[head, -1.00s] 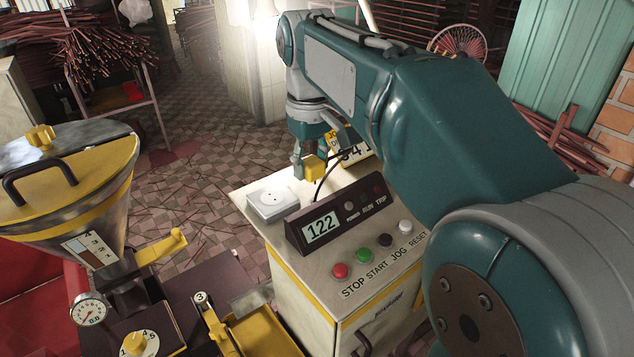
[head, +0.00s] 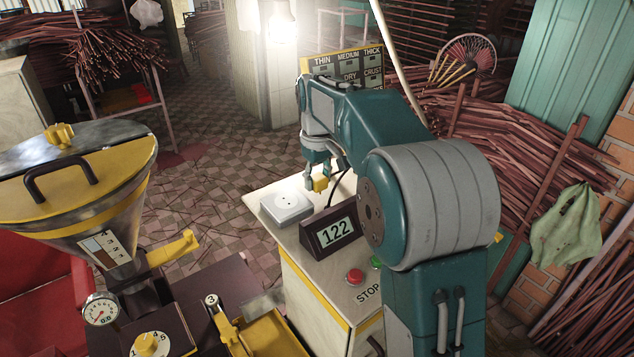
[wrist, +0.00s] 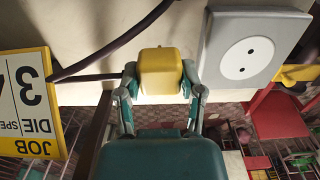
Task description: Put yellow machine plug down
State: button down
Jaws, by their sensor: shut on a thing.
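My gripper (head: 318,175) is shut on the yellow plug (head: 321,184) and holds it above the far part of the cream cabinet top. In the wrist view, the plug (wrist: 161,72) sits between both fingers, with a dark cable (wrist: 112,46) near it. The light grey socket box (head: 287,206) with two holes is on the cabinet top, left of and nearer than the plug. In the wrist view, the socket (wrist: 249,57) is to the right of the plug and apart from it.
A dark display (head: 334,231) reading 122 stands on the cabinet (head: 290,237) near the socket. A red STOP button (head: 355,277) is in front of it. A yellow-lidded hopper machine (head: 75,190) stands at the left. A JOB card (wrist: 29,103) is at the wrist view's left.

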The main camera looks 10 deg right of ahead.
jog(key=shift+d+f, duration=0.4)
jog(key=shift+f, duration=0.1)
jog(key=shift+d, duration=0.45)
jog(key=shift+a+f, duration=0.4)
jog(key=shift+a, duration=0.15)
jog(key=shift+f, duration=0.2)
jog(key=shift+c, duration=1.6)
grip_release()
jog(key=shift+d, duration=0.1)
jog(key=shift+o, duration=0.5)
jog(key=shift+d, duration=0.25)
jog(key=shift+a, duration=0.15)
